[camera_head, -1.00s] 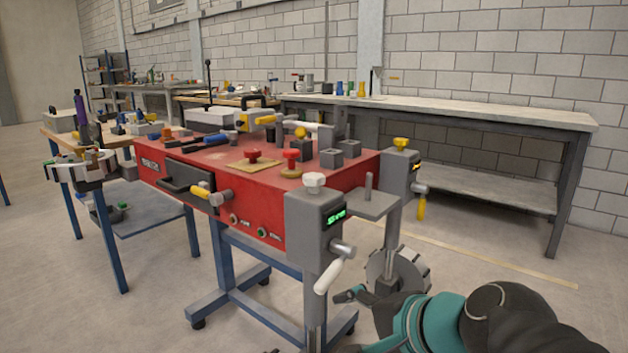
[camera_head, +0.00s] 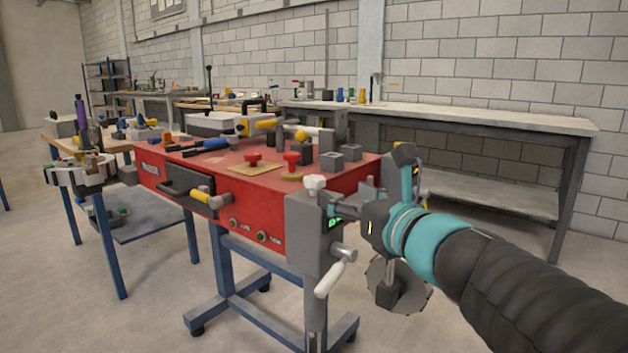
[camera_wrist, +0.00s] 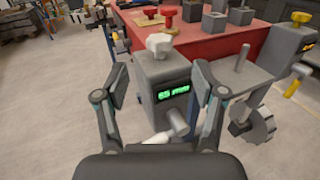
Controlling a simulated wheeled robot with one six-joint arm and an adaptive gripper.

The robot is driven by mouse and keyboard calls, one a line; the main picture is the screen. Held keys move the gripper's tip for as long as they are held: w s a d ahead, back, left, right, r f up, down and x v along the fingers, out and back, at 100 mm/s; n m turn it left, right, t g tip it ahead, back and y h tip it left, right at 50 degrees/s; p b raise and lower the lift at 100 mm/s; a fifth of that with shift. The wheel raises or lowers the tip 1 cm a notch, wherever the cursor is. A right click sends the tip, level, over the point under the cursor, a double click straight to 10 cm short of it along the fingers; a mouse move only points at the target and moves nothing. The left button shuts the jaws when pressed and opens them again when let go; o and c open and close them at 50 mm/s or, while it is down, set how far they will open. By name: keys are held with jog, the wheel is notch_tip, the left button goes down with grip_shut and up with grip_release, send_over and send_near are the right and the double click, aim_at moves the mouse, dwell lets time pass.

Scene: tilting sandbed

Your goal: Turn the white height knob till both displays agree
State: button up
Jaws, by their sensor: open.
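The white height knob (camera_head: 315,182) sits on top of a grey post (camera_head: 309,225) at the red table's near corner. It also shows in the wrist view (camera_wrist: 160,44). The post's green display (camera_wrist: 174,92) seems to read 65 mm; in the head view it is partly covered by my gripper. A second grey post has a yellow knob (camera_wrist: 300,18) and an orange display (camera_wrist: 309,47), too small to read. My gripper (camera_wrist: 161,68) is open and empty. In the wrist view its fingers flank the near post, with the knob between and beyond their tips.
A white-handled crank (camera_head: 330,279) sticks out of the near post below the display. A grey plate with an upright pin (camera_wrist: 241,62) lies right of the post. The red table (camera_head: 150,165) carries red knobs and grey blocks. Open floor lies in front.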

aim_at(315, 177)
jog(key=b+x, duration=0.1)
jog(key=x, duration=1)
jog(key=c, duration=1.1)
jog(key=shift+a, duration=0.15)
jog(key=shift+c, duration=0.3)
jog(key=shift+p, duration=0.3)
